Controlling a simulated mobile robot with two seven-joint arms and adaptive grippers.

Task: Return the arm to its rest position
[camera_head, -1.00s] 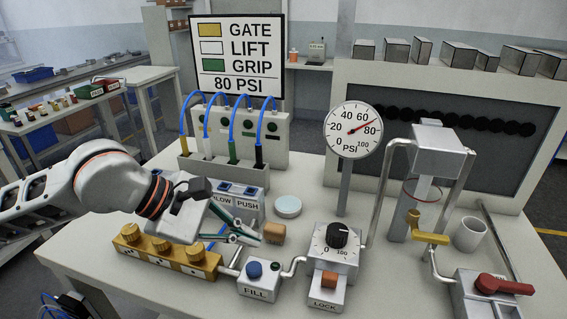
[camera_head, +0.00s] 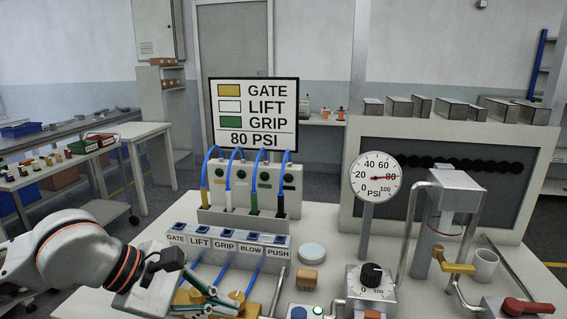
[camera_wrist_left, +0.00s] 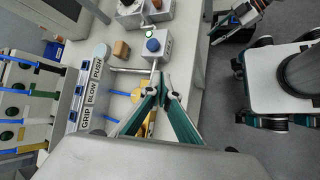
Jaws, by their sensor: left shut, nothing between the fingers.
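My left gripper (camera_head: 232,302) is shut and empty in the head view, at the lower left over the front of the bench. In the left wrist view its green fingers (camera_wrist_left: 161,82) meet at the tips above the bench edge, close to the gold valve block (camera_wrist_left: 140,97). The white left wrist and arm reach in from the left. A gripper with dark and green parts, which looks like my right one (camera_wrist_left: 228,22), shows at the top of the left wrist view; its jaws are too small to read.
The switch row (camera_head: 227,245) stands just behind the left gripper, with the hose panel (camera_head: 290,185) beyond. A brown block (camera_head: 307,280), white disc (camera_head: 312,253), dial box (camera_head: 372,290) and gauge (camera_head: 375,176) are to the right.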

